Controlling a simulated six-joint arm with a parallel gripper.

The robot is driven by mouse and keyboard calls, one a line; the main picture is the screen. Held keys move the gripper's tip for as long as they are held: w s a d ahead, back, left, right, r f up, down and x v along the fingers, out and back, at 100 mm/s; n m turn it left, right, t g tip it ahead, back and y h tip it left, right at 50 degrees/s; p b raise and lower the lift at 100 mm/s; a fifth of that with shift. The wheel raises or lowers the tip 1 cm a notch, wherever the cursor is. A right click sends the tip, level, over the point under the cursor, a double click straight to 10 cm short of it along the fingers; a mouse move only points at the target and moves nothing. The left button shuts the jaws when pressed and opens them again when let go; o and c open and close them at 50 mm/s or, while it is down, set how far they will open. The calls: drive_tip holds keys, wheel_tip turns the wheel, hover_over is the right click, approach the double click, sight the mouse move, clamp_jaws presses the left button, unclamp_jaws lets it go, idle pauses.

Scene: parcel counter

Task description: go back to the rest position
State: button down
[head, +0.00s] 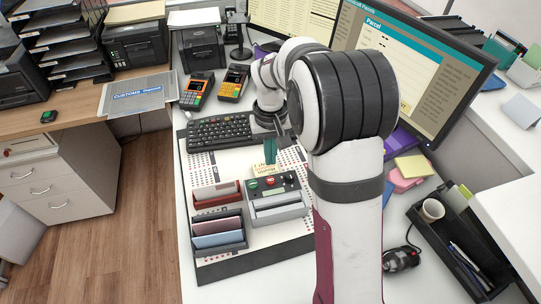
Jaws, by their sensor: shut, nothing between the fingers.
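My gripper (271,151) hangs low over the middle of the counter, at the end of my white and grey arm. Its jaws look shut, with nothing seen between them. A teal part shows at its lower end, just above a small cream label (265,171) behind a grey holder (275,199). I cannot tell whether the tip touches the label. The large arm link in front hides part of the counter to the right.
A black keyboard (219,132) lies close behind the gripper, with two card terminals (197,90) (233,83) beyond. A red-brown holder (217,194) and a dark tray (218,233) stand left. A monitor (455,68), black organizer (462,245) and mouse (402,259) are right.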

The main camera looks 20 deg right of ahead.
drive_tip(key=shift+r, duration=0.95)
idle(0.4)
drive_tip(key=s+a+r+m+y, duration=0.1)
drive_tip(key=s+a+r+m, duration=0.1)
drive_tip(key=s, duration=1.2)
drive_tip(key=s+a+r+m, duration=0.3)
drive_tip(key=s, duration=1.1)
drive_tip(key=shift+s+a+r+y, duration=0.2)
drive_tip(key=shift+s+y, duration=0.1)
drive_tip(key=shift+y, duration=0.1)
